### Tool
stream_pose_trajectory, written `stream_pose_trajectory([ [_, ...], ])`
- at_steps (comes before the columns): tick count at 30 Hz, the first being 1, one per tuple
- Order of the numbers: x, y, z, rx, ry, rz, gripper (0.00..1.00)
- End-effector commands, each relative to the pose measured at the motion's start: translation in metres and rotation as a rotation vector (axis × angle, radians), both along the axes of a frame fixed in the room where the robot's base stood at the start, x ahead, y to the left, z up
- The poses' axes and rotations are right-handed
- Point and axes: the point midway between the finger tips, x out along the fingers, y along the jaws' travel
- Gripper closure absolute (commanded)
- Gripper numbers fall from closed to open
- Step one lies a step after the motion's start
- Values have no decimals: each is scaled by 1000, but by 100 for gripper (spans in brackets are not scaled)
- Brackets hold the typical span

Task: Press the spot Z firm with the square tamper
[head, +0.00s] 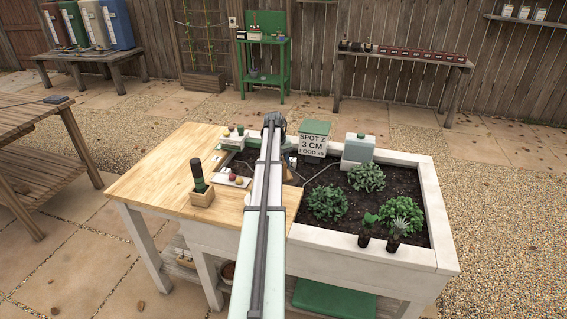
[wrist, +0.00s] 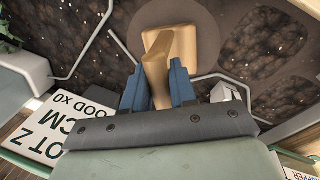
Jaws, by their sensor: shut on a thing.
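The square tamper (wrist: 183,40) is pale wood with a square head and a narrow handle. In the wrist view my gripper (wrist: 157,84), with blue fingers, is shut on its handle. The head lies over a round, smoother patch of soil (wrist: 130,30); I cannot tell whether it touches the soil. A white sign (head: 312,144) reading "SPOT Z 3 CM" and a food line stands at the bed's back edge. It also shows upside down in the wrist view (wrist: 62,125).
The planter bed (head: 440,215) holds several green plants (head: 326,202) on the right. The wooden worktop (head: 150,170) on the left carries a wooden holder (head: 202,198) with a dark-handled tool. A thin pale tube (wrist: 95,42) crosses the soil.

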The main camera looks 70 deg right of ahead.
Motion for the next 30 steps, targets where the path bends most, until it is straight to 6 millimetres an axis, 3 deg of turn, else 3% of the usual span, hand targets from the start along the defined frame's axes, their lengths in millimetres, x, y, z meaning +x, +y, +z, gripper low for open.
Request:
stream_pose_trajectory([
  [30, 0, -1, 59, -4, 1, 1, 100],
])
